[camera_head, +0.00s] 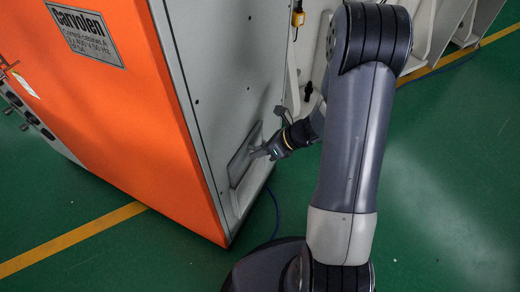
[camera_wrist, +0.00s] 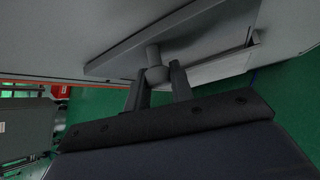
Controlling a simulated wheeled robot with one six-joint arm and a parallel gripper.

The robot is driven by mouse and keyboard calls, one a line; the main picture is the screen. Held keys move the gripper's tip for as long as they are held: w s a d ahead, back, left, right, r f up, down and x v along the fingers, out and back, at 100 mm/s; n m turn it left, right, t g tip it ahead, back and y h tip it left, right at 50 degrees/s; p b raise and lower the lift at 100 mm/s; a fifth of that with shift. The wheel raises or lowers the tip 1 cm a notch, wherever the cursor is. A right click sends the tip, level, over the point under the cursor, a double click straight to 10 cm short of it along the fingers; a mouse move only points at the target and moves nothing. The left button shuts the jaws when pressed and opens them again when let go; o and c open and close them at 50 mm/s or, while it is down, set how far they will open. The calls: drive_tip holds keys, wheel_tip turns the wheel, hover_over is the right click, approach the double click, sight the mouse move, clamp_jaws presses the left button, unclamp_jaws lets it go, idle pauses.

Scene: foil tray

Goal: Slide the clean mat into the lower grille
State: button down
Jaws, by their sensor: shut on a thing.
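The lower grille (camera_head: 240,163) is a grey framed panel low on the cabinet's grey side in the head view. My gripper (camera_head: 256,154) is at its upper right part. In the wrist view, the fingers of my gripper (camera_wrist: 160,78) are shut on a rounded grey knob (camera_wrist: 154,58) at the grille's frame. The grille's long grey edge (camera_wrist: 125,47) runs slanted above the fingers. A pale flat strip (camera_wrist: 222,68) lies right of the fingers; I cannot tell whether it is the clean mat or part of the grille. No clean mat can be made out for certain.
The orange and grey cabinet (camera_head: 110,110) stands at the left, close to my arm. A dark cable (camera_head: 274,212) lies by the cabinet's foot. The green floor (camera_head: 450,170) at the right is clear.

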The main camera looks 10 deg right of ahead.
drive_tip(key=shift+f+b, duration=2.9)
drive_tip(key=shift+f, duration=0.9)
drive_tip(key=c, duration=1.1)
unclamp_jaws()
drive_tip(key=shift+c, duration=0.2)
drive_tip(key=p, duration=0.4)
approach(251, 168)
drive_tip(key=shift+v, duration=2.3)
drive_tip(key=shift+w+f, duration=0.15)
drive_tip(key=shift+f, duration=0.05)
